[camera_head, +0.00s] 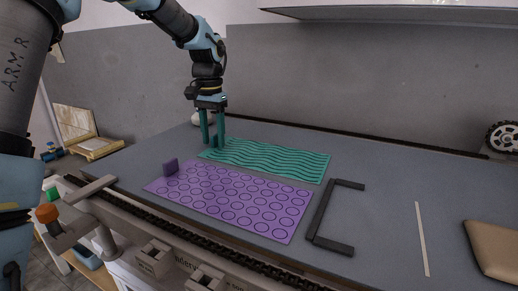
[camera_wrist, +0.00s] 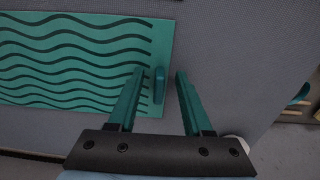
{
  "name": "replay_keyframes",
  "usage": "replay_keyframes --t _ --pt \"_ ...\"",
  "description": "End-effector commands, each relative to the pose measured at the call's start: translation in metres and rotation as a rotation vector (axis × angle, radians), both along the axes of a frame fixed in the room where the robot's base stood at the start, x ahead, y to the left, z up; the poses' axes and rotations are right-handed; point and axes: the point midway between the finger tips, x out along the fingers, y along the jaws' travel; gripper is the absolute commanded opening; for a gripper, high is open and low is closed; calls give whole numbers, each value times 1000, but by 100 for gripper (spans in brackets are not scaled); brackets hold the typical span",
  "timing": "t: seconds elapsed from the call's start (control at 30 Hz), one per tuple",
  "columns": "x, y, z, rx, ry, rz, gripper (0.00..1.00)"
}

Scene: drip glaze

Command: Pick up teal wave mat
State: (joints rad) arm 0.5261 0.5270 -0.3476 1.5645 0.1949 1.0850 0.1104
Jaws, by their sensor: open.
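The teal wave mat (camera_head: 270,159) lies flat on the grey table, behind the purple mat, with dark wavy lines across it. In the wrist view the teal wave mat (camera_wrist: 70,62) fills the left side, and a small upright teal tab (camera_wrist: 158,86) stands at its right edge. My gripper (camera_head: 212,143) points down at the left end of the teal mat. In the wrist view my gripper (camera_wrist: 160,74) is open, its teal fingers apart, with the tab just ahead between the fingertips, nearer the left one. I cannot tell whether they touch.
A purple mat (camera_head: 235,198) with circles and an upright tab lies in front of the teal mat. A black bracket-shaped frame (camera_head: 320,213) lies to its right. A pale strip (camera_head: 422,238) and a tan pad (camera_head: 497,250) lie farther right. The table between the frame and strip is clear.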

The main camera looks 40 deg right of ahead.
Motion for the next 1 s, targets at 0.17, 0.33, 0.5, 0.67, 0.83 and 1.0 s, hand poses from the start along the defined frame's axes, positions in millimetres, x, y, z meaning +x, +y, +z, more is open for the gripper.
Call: replay_keyframes --t 0.17,0.33,0.5,0.67,0.83,1.0 --pt "0 0 -4 -1 -1 0 50" --pt "0 0 -4 -1 -1 -1 42" --pt "0 0 -4 -1 -1 -1 23" --pt "0 0 -4 -1 -1 -1 5" --pt "0 0 -4 -1 -1 -1 0" --pt "0 0 -4 -1 -1 -1 0"
